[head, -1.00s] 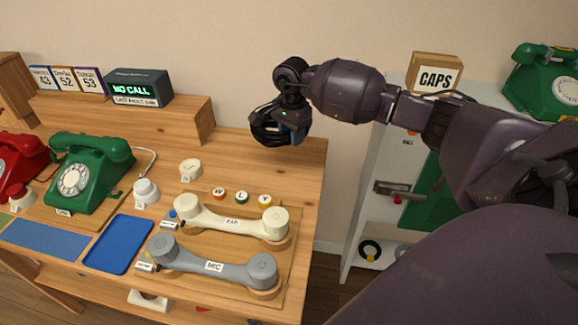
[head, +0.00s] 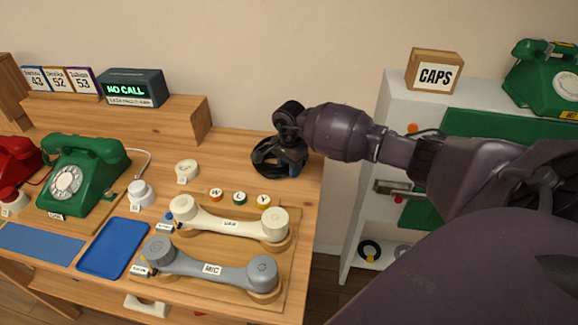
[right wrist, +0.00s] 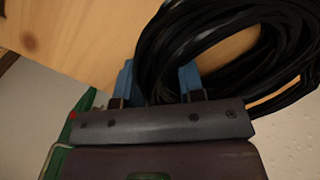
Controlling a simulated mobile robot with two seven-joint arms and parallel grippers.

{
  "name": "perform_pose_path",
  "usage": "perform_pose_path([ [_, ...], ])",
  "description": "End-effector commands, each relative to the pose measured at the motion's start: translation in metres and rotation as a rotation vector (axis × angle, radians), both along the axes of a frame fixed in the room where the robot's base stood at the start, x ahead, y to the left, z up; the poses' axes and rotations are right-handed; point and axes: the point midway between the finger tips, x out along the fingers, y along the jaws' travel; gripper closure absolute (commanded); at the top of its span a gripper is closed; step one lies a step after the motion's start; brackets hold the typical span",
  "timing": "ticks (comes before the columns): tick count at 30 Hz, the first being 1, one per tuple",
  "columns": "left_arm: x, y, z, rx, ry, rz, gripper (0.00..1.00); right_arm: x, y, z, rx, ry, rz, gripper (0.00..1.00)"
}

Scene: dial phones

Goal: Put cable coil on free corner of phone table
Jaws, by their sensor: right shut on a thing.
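The black cable coil (head: 266,158) is at the back right corner of the wooden phone table (head: 225,160). My right gripper (head: 288,160) is shut on the coil's near side. In the right wrist view the coil (right wrist: 235,40) passes between the blue fingertips of my right gripper (right wrist: 158,80), with the table's wood (right wrist: 80,35) behind it. I cannot tell whether the coil touches the table top. My left gripper is not in view.
A cream handset (head: 230,222) and a grey handset (head: 210,268) lie on a board in front. Several round lettered caps (head: 239,198) and a cream piece (head: 186,171) are nearby. A wooden riser (head: 190,115) stands at the back. A white shelf (head: 375,150) stands to the right.

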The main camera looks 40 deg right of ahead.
Motion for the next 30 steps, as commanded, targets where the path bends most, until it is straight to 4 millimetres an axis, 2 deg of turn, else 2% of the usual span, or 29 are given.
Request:
perform_pose_path([
  [8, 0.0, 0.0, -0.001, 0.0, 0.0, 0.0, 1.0, 0.001, 0.0, -0.001, -0.001, -0.002, 0.0, 1.0],
  [9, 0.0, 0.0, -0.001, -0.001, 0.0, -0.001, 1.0, 0.0, 0.0, -0.002, -0.001, 0.0, 0.0, 0.63],
  [14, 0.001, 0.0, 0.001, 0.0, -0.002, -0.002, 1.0, 0.0, 0.0, -0.001, -0.001, -0.001, 0.0, 0.39],
  [23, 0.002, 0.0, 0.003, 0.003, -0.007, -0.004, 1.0, 0.0, 0.0, 0.001, 0.0, -0.002, 0.0, 0.39],
  [26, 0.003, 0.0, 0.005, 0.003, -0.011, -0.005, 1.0, 0.001, -0.001, 0.007, -0.002, -0.004, 0.0, 0.39],
  [30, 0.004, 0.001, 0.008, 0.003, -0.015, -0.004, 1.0, 0.001, -0.001, 0.028, -0.002, -0.006, 0.0, 0.39],
])
